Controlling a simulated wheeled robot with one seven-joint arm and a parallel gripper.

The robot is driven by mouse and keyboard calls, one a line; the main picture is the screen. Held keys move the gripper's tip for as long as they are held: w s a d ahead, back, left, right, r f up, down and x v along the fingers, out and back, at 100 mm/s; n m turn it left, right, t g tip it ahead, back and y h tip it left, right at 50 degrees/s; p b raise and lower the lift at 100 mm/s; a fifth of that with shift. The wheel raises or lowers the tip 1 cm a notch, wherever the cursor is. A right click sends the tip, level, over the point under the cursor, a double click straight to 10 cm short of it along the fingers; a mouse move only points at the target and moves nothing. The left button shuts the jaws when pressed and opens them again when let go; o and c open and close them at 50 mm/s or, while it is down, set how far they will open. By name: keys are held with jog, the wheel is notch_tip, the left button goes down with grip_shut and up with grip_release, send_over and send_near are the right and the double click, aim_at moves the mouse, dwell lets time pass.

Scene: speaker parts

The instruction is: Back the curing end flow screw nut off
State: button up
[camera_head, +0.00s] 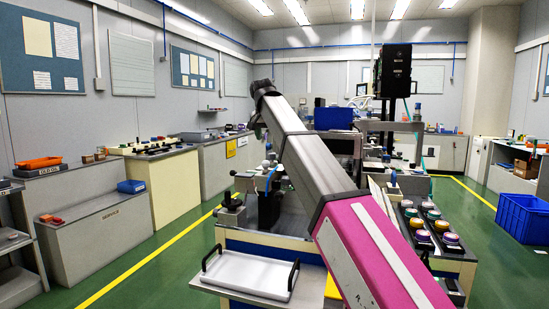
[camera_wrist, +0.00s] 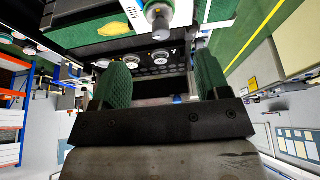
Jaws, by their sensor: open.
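My gripper (camera_wrist: 159,64) shows in the wrist view with its two green ridged fingers wide apart and nothing held between them. Beyond the fingers, near the top of that view, a round metallic knob (camera_wrist: 159,18) sits beside a white label reading "MID". It is apart from the fingers. I cannot tell whether it is the curing end flow screw nut. In the head view my arm crosses the middle and hides part of the bench, and the gripper itself is largely hidden behind the arm's far end.
A white tray (camera_head: 246,272) with black handles lies at the bench's front. Colored round buttons (camera_head: 432,227) line its right side. A blue crate (camera_head: 524,218) stands on the floor at right. A grey cabinet (camera_head: 98,232) stands at left, with open green floor before the bench.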

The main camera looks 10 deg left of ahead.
aim_at(272, 155)
jog(key=x, duration=1)
jog(key=shift+f, duration=0.35)
jog(key=c, duration=0.9)
